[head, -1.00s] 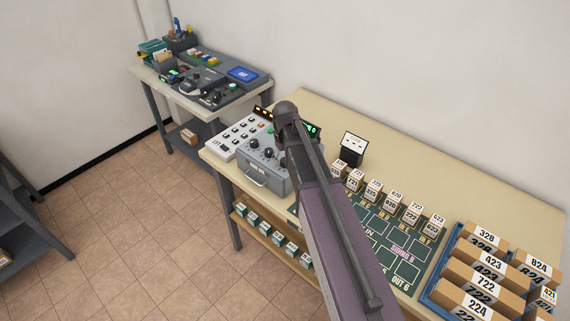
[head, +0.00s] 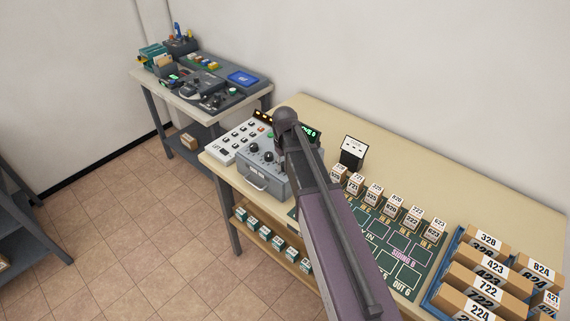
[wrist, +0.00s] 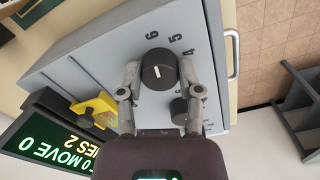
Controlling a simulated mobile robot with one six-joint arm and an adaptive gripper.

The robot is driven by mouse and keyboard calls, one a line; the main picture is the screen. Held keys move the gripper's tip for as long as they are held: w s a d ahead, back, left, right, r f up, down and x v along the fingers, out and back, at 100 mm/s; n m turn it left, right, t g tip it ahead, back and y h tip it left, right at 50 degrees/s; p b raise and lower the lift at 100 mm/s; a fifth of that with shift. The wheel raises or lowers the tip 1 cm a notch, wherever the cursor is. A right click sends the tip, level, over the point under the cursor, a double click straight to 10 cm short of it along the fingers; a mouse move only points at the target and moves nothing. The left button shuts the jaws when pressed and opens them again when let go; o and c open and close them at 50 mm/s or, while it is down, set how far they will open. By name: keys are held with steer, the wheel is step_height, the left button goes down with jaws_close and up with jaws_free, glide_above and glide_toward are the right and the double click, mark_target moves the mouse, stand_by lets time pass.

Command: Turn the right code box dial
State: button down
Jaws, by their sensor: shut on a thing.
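The grey code box (head: 268,183) stands on the long table, with two black dials visible on its sloped top in the head view. My arm's end (head: 286,125) covers the right part of the box there. In the wrist view, my gripper (wrist: 159,72) is shut on a black dial (wrist: 158,66), one finger on each side. The dial has a white pointer mark, and the digits 6, 5 and 4 show around it. Another black dial (wrist: 179,106) sits beside the right finger, partly hidden by it. The panel's lower part is hidden by my gripper body.
A yellow part (wrist: 95,107) and a lit green display (wrist: 45,137) are close by my left finger. A white button panel (head: 240,138) stands left of the box. Numbered small boxes (head: 392,204) and a tray of cartons (head: 440,290) are to the right.

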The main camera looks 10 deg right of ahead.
steer(key=shift+m, duration=0.4)
steer(key=m, duration=1.1)
steer(key=shift+m, duration=2)
steer(key=shift+s, duration=0.1)
steer(key=shift+c, duration=1.3)
jaws_free()
